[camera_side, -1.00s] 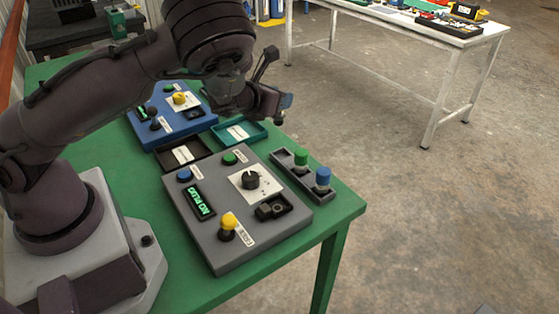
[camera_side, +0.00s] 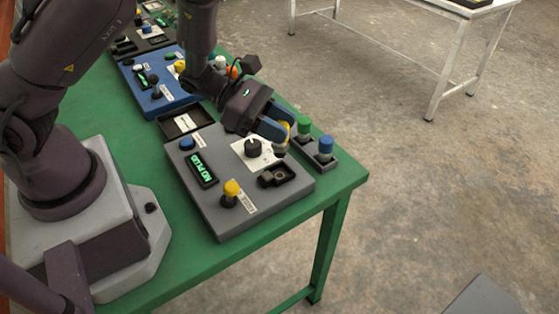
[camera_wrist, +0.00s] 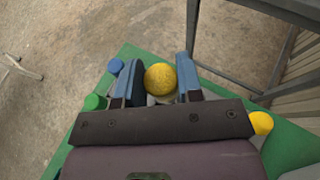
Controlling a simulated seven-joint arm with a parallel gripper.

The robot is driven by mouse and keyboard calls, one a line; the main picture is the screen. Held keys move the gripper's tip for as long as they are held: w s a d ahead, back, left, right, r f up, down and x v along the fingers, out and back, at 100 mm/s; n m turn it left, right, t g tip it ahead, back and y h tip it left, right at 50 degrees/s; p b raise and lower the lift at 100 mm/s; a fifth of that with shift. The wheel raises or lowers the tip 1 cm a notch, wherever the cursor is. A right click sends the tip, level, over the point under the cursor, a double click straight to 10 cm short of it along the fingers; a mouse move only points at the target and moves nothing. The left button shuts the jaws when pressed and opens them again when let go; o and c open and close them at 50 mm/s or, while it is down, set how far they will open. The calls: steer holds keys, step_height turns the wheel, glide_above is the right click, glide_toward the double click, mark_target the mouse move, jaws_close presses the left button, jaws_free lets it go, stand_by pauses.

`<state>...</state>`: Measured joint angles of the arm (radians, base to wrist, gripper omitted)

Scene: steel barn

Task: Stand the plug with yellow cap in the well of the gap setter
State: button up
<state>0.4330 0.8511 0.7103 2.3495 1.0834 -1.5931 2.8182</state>
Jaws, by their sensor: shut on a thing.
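The gap setter appears to be the grey box (camera_side: 222,222), whose green-lit display (camera_side: 203,169) reads NO PLUG. Its dark square well (camera_side: 277,177) is at the right front, with a small metal piece inside. My gripper (camera_side: 276,132) has its blue fingers shut on the plug with yellow cap (camera_side: 285,127), beyond the well near the box's far right corner. In the wrist view the yellow cap (camera_wrist: 161,79) is between the fingers (camera_wrist: 159,83). The plug's lower end is mostly hidden, so I cannot tell whether it touches anything.
A grey rack (camera_side: 327,167) beside the box holds a green-capped plug (camera_side: 304,127) and a blue-capped plug (camera_side: 325,147). A yellow knob (camera_side: 231,188) and a black dial (camera_side: 253,147) rise from the box. A blue box (camera_side: 150,97) and a dark tray (camera_side: 180,123) lie beyond.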

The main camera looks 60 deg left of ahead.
mark_target(279, 150)
steer(key=shift+f, duration=3.1)
steer(key=shift+f, duration=0.15)
steer(key=o, duration=0.9)
